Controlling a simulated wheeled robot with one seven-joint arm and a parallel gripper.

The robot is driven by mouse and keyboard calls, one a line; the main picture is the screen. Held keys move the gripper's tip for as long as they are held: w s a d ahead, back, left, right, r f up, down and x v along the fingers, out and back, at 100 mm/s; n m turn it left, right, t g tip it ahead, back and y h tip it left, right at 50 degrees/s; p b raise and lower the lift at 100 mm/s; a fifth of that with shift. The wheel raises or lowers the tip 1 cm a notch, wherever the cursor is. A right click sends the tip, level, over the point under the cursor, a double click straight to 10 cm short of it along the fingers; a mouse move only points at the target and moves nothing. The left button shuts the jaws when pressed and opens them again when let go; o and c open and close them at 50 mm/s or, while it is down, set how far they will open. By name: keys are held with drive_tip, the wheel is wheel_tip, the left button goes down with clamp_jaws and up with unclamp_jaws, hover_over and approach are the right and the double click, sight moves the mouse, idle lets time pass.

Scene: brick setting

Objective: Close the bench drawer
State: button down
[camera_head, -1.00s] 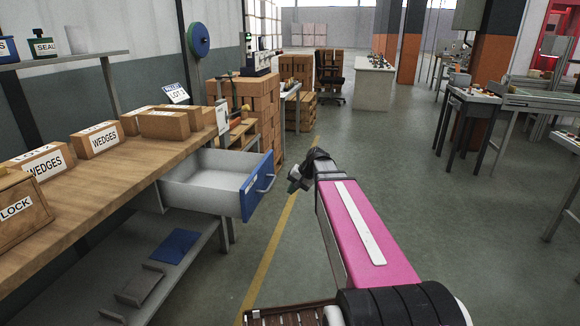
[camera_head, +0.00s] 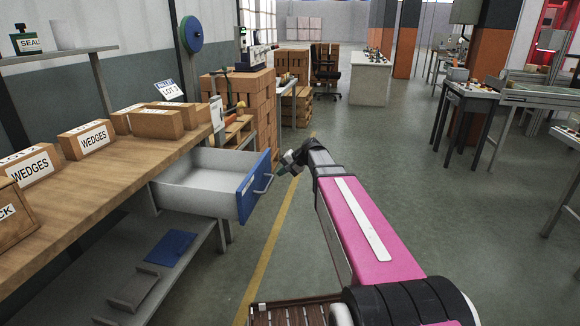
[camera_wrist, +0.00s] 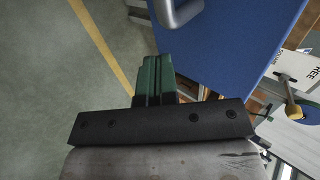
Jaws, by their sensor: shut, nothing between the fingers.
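The bench drawer (camera_head: 205,168) stands pulled out from under the wooden bench top, with a pale empty inside and a blue front. Its blue front (camera_wrist: 225,40) fills the upper right of the wrist view. The grey bar handle (camera_head: 264,184) is on that front, and it also shows at the top of the wrist view (camera_wrist: 178,12). My gripper (camera_head: 284,166) is just to the right of the drawer front in the head view. In the wrist view its green fingers (camera_wrist: 152,75) are together and empty, just below the handle. I cannot tell whether they touch it.
The wooden bench (camera_head: 110,165) carries several cardboard boxes, some marked WEDGES. A lower shelf (camera_head: 150,275) holds a blue flat item (camera_head: 170,247).

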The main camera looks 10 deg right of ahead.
drive_tip(key=shift+w+a, duration=0.2)
drive_tip(key=shift+a, duration=0.45)
drive_tip(key=shift+w+a, duration=0.25)
drive_tip(key=shift+a, duration=0.4)
drive_tip(key=shift+w+a, duration=0.2)
drive_tip(key=shift+a, duration=0.45)
drive_tip(key=shift+a, duration=0.1)
hover_over(201, 175)
drive_tip(key=shift+w+a, duration=0.1)
drive_tip(key=shift+a, duration=0.1)
